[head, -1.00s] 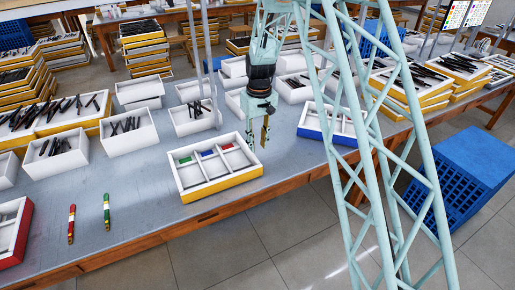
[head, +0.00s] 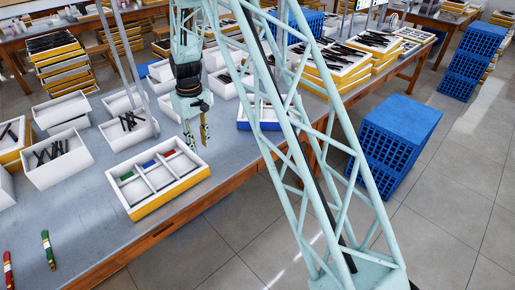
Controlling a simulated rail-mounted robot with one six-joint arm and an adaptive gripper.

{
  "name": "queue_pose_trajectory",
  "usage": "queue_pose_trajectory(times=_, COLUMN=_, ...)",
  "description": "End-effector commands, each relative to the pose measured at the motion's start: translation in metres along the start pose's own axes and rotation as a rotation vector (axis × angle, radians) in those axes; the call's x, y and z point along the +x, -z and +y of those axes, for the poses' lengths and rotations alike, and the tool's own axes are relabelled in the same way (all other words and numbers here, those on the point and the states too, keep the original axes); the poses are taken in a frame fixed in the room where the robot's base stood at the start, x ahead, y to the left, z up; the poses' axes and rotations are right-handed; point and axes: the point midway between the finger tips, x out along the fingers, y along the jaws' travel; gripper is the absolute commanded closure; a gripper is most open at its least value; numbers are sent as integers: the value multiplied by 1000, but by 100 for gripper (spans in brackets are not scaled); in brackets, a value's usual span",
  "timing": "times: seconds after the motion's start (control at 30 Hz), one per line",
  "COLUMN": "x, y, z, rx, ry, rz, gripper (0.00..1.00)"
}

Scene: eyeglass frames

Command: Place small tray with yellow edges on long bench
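A small white tray with yellow edges (head: 154,207) lies on the grey, wood-edged bench (head: 100,235), near its front edge. It is divided into compartments, with green, blue and red pieces along its far side. My gripper (head: 197,139) points down at the tray's far right end. Its two fingers, one dark and one yellowish, look apart with nothing seen between them. I cannot tell whether a fingertip touches the tray. Another long bench (head: 92,47) stands behind, bearing stacks of yellow-edged trays.
A blue-edged tray (head: 259,126) lies right of my gripper. White bins (head: 57,158) with dark eyeglass parts stand to the left. Blue crates (head: 398,145) stand on the floor at right; floor in front is clear.

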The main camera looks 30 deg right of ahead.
Motion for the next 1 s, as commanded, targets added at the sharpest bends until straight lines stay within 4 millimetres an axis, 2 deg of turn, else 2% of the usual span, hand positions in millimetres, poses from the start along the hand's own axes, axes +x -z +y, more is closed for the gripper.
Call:
queue_pose_trajectory(times=0.27, x=-28, y=-9, z=-2, rx=8, ry=-3, rz=13, gripper=76)
queue_pose_trajectory(times=0.67, x=-109, y=-45, z=-10, rx=32, ry=-13, rz=48, gripper=76)
queue_pose_trajectory(times=1.0, x=-174, y=-85, z=-19, rx=54, ry=-20, rz=79, gripper=76)
